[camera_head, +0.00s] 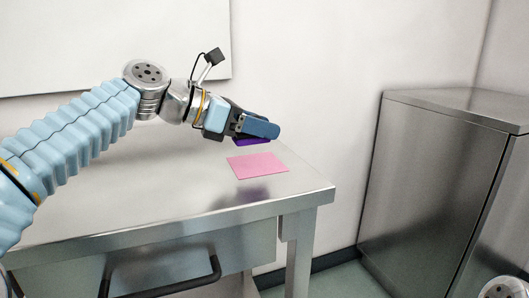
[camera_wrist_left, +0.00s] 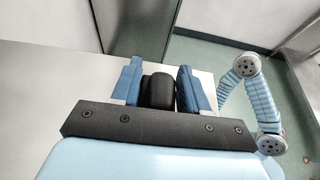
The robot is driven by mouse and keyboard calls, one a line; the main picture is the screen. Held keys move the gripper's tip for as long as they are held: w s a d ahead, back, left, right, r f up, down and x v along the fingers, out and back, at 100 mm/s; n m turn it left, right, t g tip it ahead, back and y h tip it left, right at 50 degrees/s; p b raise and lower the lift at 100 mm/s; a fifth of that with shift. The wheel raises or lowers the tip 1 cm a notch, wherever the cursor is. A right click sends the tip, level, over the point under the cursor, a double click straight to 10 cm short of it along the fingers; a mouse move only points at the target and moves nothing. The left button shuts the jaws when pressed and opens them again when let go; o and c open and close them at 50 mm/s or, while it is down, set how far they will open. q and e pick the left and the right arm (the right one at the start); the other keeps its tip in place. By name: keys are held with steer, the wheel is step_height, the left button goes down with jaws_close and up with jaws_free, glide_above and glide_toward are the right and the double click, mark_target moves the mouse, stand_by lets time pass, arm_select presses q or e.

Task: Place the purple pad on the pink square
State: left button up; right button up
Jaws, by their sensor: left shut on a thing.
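The purple pad (camera_head: 252,141) shows as a thin purple strip under the blue fingers of my left gripper (camera_head: 264,129). The gripper is shut on it and holds it above the table, just over the back edge of the pink square. The pink square (camera_head: 258,166) lies flat and bare near the table's right end. In the left wrist view, a black rounded thing (camera_wrist_left: 158,91) sits between the two blue fingers of the left gripper (camera_wrist_left: 158,78); no purple shows there. My right gripper is in neither view.
The metal table (camera_head: 150,190) has clear room left of the pink square. Its right edge is close to the square. A steel cabinet (camera_head: 435,190) stands to the right across a floor gap. A white wall (camera_head: 310,80) is behind. A drawer handle (camera_head: 165,285) is at the front.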

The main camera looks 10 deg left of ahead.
mark_target(264, 163)
arm_select(q)
steer(key=f, duration=0.1)
steer(key=w+f+b, duration=0.1)
steer(key=f, duration=0.2)
steer(key=shift+w+d+f+b, duration=0.25)
steer(key=shift+w+f+b, duration=0.05)
steer(key=shift+b, duration=0.1)
steer(key=shift+f, duration=0.2)
steer(key=shift+f, duration=0.2)
steer(key=o, duration=1.2)
steer(key=shift+c, duration=0.2)
